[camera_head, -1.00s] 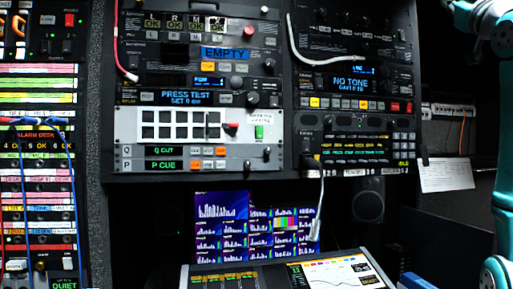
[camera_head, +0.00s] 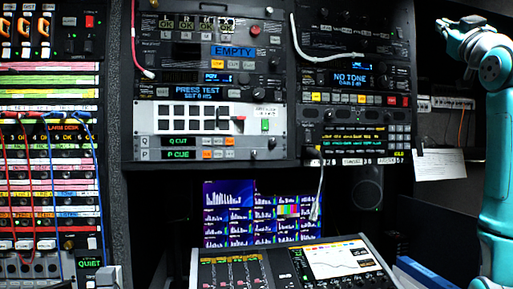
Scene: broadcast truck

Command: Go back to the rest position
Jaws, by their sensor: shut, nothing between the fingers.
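My teal and grey arm (camera_head: 496,160) stands at the right edge of the head view. Its upright link runs up to a bent joint (camera_head: 488,62) near the top right corner.
An equipment rack (camera_head: 223,90) with lit displays stands ahead. A patch panel with red and blue cables (camera_head: 50,180) is at the left. Below the rack are a multi-picture monitor (camera_head: 228,225) and a tilted console (camera_head: 235,268). A white paper (camera_head: 440,163) hangs beside my arm.

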